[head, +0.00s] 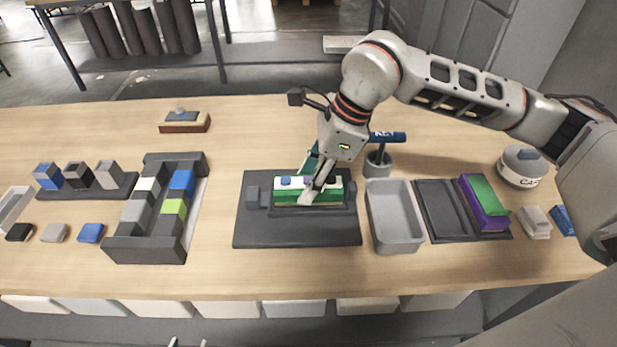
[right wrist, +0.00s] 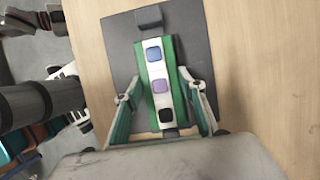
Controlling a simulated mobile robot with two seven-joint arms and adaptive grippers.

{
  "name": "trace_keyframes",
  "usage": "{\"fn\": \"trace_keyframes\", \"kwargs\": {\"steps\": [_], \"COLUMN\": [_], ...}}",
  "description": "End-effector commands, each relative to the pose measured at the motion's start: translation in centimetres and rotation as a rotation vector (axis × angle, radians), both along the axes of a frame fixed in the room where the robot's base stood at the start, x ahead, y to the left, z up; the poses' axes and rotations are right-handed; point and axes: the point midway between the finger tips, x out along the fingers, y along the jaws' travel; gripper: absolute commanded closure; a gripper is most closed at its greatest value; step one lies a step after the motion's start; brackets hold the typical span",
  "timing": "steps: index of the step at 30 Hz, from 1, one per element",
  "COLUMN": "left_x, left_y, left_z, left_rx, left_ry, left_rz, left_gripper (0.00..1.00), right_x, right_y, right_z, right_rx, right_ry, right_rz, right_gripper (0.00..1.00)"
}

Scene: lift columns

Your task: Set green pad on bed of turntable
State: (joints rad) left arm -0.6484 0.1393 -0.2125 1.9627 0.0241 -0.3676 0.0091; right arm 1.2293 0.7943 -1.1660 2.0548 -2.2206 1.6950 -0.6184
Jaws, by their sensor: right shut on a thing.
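A green block (head: 334,198) with a white strip on top lies between the end stops of a dark grey plate (head: 297,237) at the table's middle. Blue, purple and black squares sit on the strip, clear in the right wrist view, where the green block (right wrist: 174,53) runs between my fingers. My right gripper (head: 308,190) is shut on this green block from above. Another green pad (head: 484,194) lies on a purple block (head: 473,205) at the right. I cannot tell which part is the turntable bed. My left gripper (head: 188,343) shows only two separated tips at the bottom edge.
A grey tray (head: 394,244) stands right of the plate, with a pot holding a blue-handled tool (head: 388,137) behind. A dark rack (head: 143,249) with coloured blocks stands left. A round canister (head: 520,168) is far right. The front table strip is clear.

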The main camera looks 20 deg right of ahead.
Motion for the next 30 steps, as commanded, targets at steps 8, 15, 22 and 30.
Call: {"fn": "trace_keyframes", "kwargs": {"steps": [8, 15, 22, 30], "left_x": [-0.12, -0.13, -0.12, -0.07], "left_y": [0.02, 0.02, 0.01, 0.01], "left_z": [-0.26, -0.25, -0.24, -0.15], "left_rx": [0.001, 0.001, 0.001, 0.001], "left_ry": [0.004, 0.004, 0.004, 0.002], "left_rz": [0.000, 0.000, 0.000, 0.000], "left_gripper": [0.60, 0.60, 0.60, 0.60], "right_x": [0.02, 0.03, 0.01, -0.02], "right_y": [0.01, 0.00, -0.01, -0.03], "right_z": [-0.06, -0.07, -0.13, -0.19], "right_rx": [0.001, 0.001, 0.000, -0.001], "right_ry": [-0.002, -0.001, 0.000, 0.002], "right_rz": [0.001, 0.000, 0.000, -0.001], "right_gripper": [0.93, 0.41, 0.41, 0.30]}}
